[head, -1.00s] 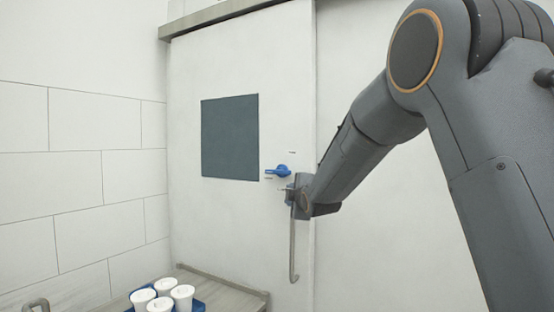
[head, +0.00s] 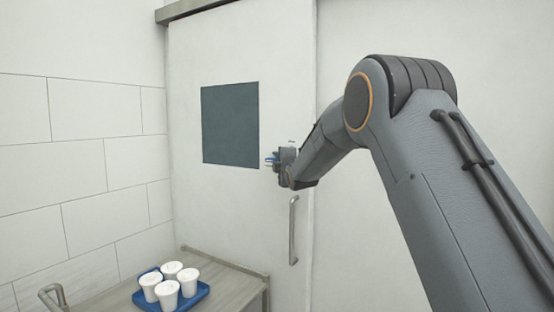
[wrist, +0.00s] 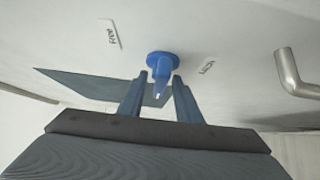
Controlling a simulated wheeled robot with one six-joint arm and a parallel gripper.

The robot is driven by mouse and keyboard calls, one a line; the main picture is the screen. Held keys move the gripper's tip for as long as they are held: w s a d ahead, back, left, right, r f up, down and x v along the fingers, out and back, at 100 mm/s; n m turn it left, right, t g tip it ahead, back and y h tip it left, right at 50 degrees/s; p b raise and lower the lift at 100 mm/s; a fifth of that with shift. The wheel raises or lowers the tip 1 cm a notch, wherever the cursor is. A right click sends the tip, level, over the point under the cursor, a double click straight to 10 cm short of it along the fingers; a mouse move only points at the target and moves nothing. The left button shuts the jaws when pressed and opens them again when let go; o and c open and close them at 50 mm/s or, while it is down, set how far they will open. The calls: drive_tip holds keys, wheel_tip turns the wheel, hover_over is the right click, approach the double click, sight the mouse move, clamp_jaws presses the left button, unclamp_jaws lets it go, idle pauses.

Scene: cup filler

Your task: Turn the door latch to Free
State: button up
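The blue door latch (wrist: 160,66) is on the white sliding door (head: 240,205). In the wrist view its lever points toward my gripper, between the "Free" label (wrist: 113,34) on the left and the "Latch" label (wrist: 207,68) on the right. My gripper (wrist: 158,92) is open, with one finger on each side of the lever and a gap visible beside it. In the head view my gripper (head: 271,161) is at the door, hiding most of the latch; only bits of blue show.
A metal door handle (head: 293,230) hangs just below the latch; it also shows at the right of the wrist view (wrist: 292,75). A dark window (head: 230,124) is left of the latch. A blue tray (head: 203,293) with several white cups stands on a bench (head: 228,270) at lower left.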

drive_tip(key=shift+w, duration=0.15)
clamp_jaws()
